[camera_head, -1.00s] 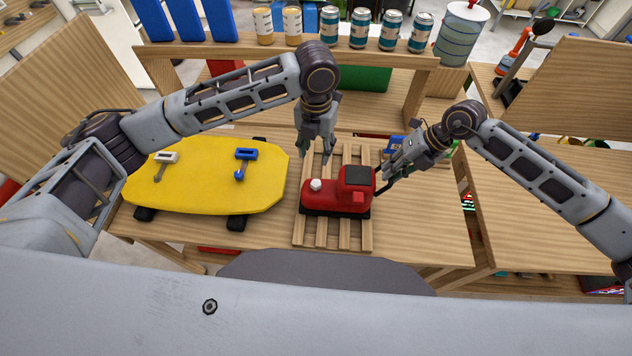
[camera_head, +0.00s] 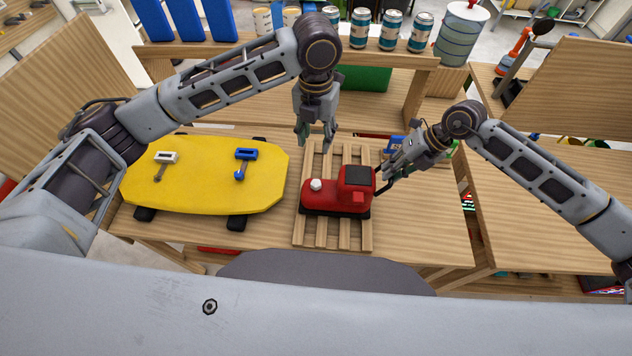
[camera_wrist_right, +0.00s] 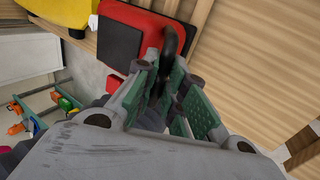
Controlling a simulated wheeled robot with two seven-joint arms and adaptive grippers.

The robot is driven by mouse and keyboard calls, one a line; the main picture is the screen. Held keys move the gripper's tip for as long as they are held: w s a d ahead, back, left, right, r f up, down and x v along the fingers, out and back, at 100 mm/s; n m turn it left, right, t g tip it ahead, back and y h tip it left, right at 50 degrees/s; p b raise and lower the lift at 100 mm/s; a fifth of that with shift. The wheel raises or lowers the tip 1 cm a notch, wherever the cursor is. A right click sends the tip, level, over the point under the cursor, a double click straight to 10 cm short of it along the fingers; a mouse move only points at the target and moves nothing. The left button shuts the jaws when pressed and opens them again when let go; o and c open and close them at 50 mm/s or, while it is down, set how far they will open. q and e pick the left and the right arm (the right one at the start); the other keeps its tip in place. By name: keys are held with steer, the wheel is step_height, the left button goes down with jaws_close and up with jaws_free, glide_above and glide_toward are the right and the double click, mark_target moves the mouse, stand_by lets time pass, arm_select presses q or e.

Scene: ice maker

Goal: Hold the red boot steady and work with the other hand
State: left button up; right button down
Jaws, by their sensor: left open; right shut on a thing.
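The red boot (camera_head: 327,196), with a black sole, a dark top and a white knob on its toe, sits on a slatted wooden rack (camera_head: 311,240). My right gripper (camera_head: 383,181) is at the boot's right side, shut on a dark curved handle there. The handle (camera_wrist_right: 172,45) shows between its fingers in the right wrist view, beside the red boot (camera_wrist_right: 145,25). My left gripper (camera_head: 315,143) is open and empty, pointing down above the rack's far end, behind the boot's toe and apart from it.
A yellow board (camera_head: 205,195) with a white-headed tool (camera_head: 165,157) and a blue-headed tool (camera_head: 244,157) lies left of the rack. Several cans stand on the raised shelf (camera_head: 400,53) behind. Bare tabletop (camera_head: 425,220) lies right of the rack.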

steer(key=c, duration=1.6)
jaws_free()
steer(key=shift+o, duration=0.2)
steer(key=shift+r, duration=0.15)
steer(key=v, duration=0.7)
steer(key=shift+d+r+p, duration=0.2)
steer(key=shift+r+p, duration=0.15)
steer(key=shift+p, duration=0.05)
